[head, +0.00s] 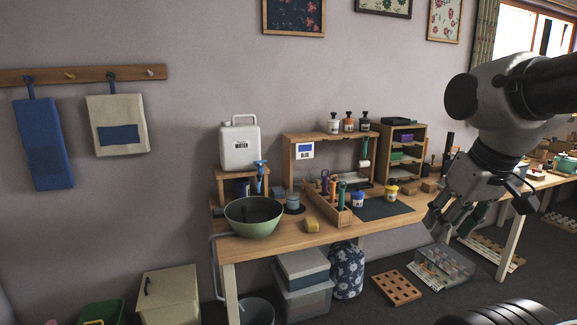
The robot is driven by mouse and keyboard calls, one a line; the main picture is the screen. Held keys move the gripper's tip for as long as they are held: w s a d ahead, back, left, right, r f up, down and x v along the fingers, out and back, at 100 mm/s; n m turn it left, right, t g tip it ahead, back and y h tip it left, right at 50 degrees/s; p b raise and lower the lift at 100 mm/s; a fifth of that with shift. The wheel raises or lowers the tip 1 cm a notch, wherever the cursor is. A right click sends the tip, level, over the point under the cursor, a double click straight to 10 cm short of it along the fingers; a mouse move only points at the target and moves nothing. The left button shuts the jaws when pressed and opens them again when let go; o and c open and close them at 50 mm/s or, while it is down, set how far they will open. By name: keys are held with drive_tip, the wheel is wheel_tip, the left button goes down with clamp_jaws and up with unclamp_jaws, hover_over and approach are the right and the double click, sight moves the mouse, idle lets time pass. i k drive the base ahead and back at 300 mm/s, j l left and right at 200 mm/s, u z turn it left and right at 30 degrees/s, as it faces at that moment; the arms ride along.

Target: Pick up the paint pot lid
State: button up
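I cannot make out a separate paint pot lid with certainty at this size. My gripper (447,224) hangs at the right, in front of the bench's right part, pointing down. Its fingers look spread and nothing shows between them. It is apart from the pots, to their right, and my arm hides part of the bench behind it.
Bottles (348,123) stand on a wooden rack. Bins (303,284) and a wooden holed block (397,288) are on the floor.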

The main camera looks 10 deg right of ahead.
sight(357, 192)
drive_tip(key=i+z, duration=0.15)
drive_tip(key=i, duration=0.2)
drive_tip(key=i+l+u, duration=0.2)
drive_tip(key=l, duration=0.65)
drive_tip(key=l+u, duration=0.2)
drive_tip(key=l, duration=0.6)
drive_tip(key=l+u, duration=0.2)
drive_tip(key=l, duration=0.65)
drive_tip(key=k+l+u, duration=0.2)
drive_tip(key=l, duration=0.65)
drive_tip(key=l+u, duration=0.2)
drive_tip(key=l, duration=0.65)
